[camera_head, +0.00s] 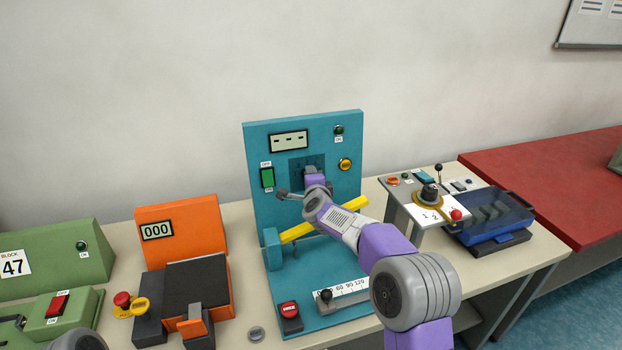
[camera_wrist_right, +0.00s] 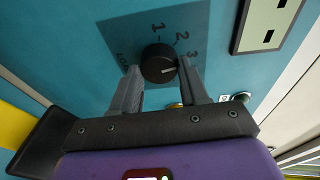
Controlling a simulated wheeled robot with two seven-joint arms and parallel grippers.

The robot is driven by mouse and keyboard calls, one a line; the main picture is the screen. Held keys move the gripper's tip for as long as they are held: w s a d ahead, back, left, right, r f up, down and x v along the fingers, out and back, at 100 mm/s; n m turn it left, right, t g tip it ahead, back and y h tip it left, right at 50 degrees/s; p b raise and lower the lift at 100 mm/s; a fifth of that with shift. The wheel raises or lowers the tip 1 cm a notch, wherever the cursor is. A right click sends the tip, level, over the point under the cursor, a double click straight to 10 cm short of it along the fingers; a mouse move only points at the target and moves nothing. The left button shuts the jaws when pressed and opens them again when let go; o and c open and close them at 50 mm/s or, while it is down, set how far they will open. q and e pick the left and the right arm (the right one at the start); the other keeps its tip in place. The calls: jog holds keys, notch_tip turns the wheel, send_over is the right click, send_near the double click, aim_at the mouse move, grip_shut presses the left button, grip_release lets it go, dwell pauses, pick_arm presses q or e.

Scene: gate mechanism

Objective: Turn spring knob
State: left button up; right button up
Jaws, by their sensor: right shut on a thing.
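The black round spring knob (camera_wrist_right: 157,58) sits on a dark blue dial plate (camera_wrist_right: 120,35) marked 1, 2, 3 and a partly hidden word. The knob's white pointer line points right in the wrist view, close to the 3. My right gripper (camera_wrist_right: 160,72) has one finger on each side of the knob and is shut on it. In the head view the right gripper (camera_head: 313,173) reaches the teal gate panel (camera_head: 262,145), and its wrist hides most of the knob and dial. My left gripper is not in view.
The panel carries a display (camera_head: 289,141), a green switch (camera_head: 267,177) and a yellow button (camera_head: 345,164). A yellow bar (camera_head: 298,232) crosses low in front, behind my right arm. An orange device (camera_head: 180,222) stands left, and a grey control stand (camera_head: 408,205) right.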

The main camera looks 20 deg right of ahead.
jog(key=shift+d+m+g+y+p, duration=0.1)
jog(key=shift+m+g+y+p, duration=0.25)
jog(key=shift+m, duration=1.85)
jog(key=shift+d+m+g+y, duration=0.15)
jog(key=shift+m+y, duration=0.3)
jog(key=shift+m, duration=1.75)
jog(key=shift+a, duration=0.15)
jog(key=o, duration=1.1)
jog(key=shift+c, duration=0.2)
jog(key=b+v, duration=0.1)
jog(key=v, duration=0.6)
jog(key=shift+s, duration=0.3)
